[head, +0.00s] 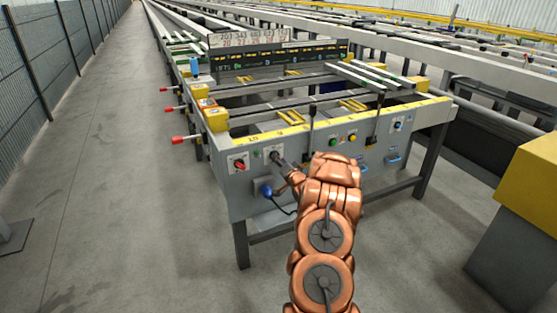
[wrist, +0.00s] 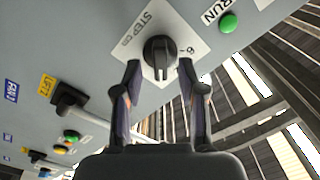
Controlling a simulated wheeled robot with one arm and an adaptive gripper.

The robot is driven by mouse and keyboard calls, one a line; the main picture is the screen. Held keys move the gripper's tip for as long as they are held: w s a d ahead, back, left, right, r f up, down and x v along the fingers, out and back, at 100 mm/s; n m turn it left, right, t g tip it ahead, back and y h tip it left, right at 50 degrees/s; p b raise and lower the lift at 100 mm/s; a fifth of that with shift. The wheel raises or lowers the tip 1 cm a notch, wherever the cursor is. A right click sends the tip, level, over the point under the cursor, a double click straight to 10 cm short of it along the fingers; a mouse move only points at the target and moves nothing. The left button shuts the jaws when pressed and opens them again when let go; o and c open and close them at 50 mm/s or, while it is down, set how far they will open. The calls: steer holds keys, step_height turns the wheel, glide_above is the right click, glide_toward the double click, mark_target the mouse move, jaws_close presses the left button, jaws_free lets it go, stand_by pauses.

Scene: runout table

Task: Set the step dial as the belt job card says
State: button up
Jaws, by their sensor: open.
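The step dial (wrist: 159,58) is a black knob on a white plate marked "STEP cm" in the wrist view. A digit, a 6 or a 9, shows near its lower right; the other marks are hidden or too small. My gripper (wrist: 165,82) is open, one finger on each side just below the knob, and I cannot tell whether they touch it. I cannot pick out the belt job card for sure; a small white and orange card (head: 207,103) is unreadable.
A green RUN button (wrist: 228,22) sits right of the dial, and a black lever (wrist: 70,97) by a yellow label lies left. A red knob (head: 239,164) is left of my gripper on the panel. A blue plug-like part (head: 266,191) is below it.

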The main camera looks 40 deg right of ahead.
steer(key=v, duration=1)
steer(key=shift+s, duration=0.15)
steer(key=shift+a, duration=0.1)
